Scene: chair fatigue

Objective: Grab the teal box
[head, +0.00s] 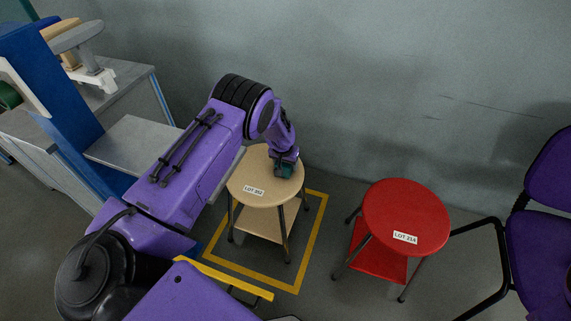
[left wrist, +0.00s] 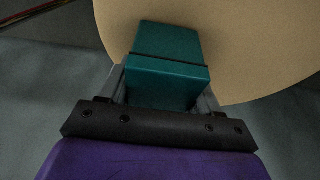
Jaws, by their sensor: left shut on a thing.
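The teal box (left wrist: 168,68) is between the fingers of my left gripper (left wrist: 160,85) in the left wrist view, with the tan stool seat behind it. In the head view the teal box (head: 285,169) shows as a small dark patch under my left gripper (head: 286,160), at the far right part of the seat. The gripper is shut on the box. I cannot tell whether the box touches the seat. The tan stool (head: 262,194) has a "LOT 252" label. My right gripper is not in view.
Yellow floor tape (head: 305,265) surrounds the tan stool. A red stool (head: 405,215) stands to its right, and a purple chair (head: 540,225) at the far right. A grey bench with a blue frame (head: 50,80) stands at the left. A wall is behind.

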